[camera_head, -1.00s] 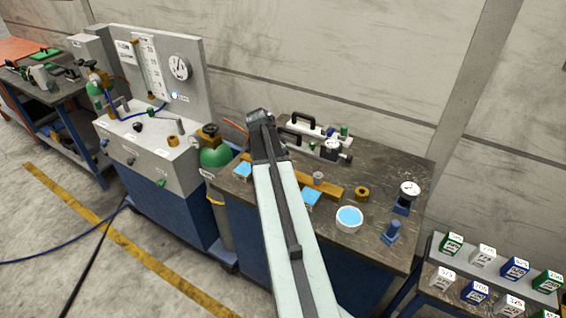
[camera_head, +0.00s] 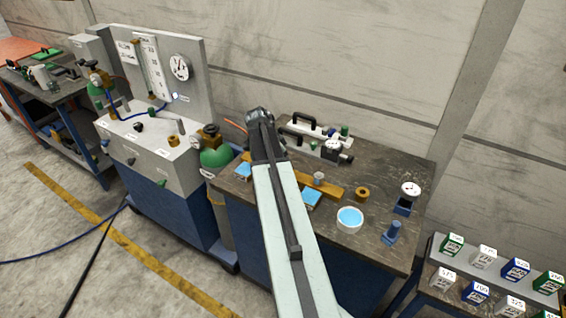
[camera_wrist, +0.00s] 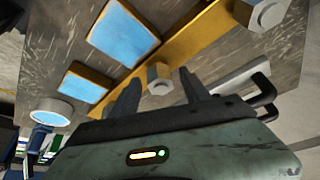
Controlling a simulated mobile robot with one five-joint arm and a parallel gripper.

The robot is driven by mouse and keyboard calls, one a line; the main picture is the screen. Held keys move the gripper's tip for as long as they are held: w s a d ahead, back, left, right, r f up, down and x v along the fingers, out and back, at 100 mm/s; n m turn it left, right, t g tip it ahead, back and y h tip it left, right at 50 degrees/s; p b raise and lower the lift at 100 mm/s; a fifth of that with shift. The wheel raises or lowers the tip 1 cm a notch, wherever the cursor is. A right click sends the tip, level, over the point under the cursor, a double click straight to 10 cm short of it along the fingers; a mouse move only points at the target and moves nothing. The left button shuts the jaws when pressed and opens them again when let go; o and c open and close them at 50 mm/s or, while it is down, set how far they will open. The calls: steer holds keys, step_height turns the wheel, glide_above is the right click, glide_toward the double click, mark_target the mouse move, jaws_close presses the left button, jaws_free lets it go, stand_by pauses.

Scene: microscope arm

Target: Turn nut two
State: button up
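A brass bar (camera_wrist: 205,45) with silver hex nuts crosses the wrist view. One nut (camera_wrist: 160,80) sits between my fingertips in the picture, with small gaps on both sides; I cannot tell whether the fingers reach down around it. A second nut (camera_wrist: 267,14) sits farther right on the bar, at the top edge. No number shows on either, so I cannot tell which is nut two. My gripper (camera_wrist: 160,82) is open and empty. In the head view my arm hides the gripper; one nut (camera_head: 319,178) shows on the bar (camera_head: 332,190) right of my arm.
Blue-topped pads (camera_wrist: 124,32) and a round white dish (camera_head: 349,221) lie beside the bar on the dark bench (camera_head: 400,165). A brass ring (camera_head: 362,193), a gauge (camera_head: 409,190) and a blue fitting (camera_head: 391,232) stand to the right. A green cylinder (camera_head: 215,157) stands left.

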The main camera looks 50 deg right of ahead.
steer(key=p+v, duration=0.7)
steer(key=shift+a+r, duration=0.2)
steer(key=shift+r, duration=0.15)
steer(key=shift+w, duration=0.1)
steer(key=w+a+f+n+t, duration=0.1)
steer(key=w+a+n, duration=0.25)
steer(key=a, duration=0.95)
steer(key=w+a+f+n+t, duration=0.15)
steer(key=w+a, duration=0.25)
steer(key=a, duration=0.8)
steer(key=s+a+n+y, duration=0.2)
steer(key=s+a+n, duration=0.1)
steer(key=a+n, duration=0.5)
steer(key=s+a+n+g+y+b, duration=0.1)
steer(key=s+a+n+y, duration=0.1)
steer(key=a+n, duration=0.6)
steer(key=shift+s+a+f, duration=0.3)
steer(key=shift+s+a, duration=0.5)
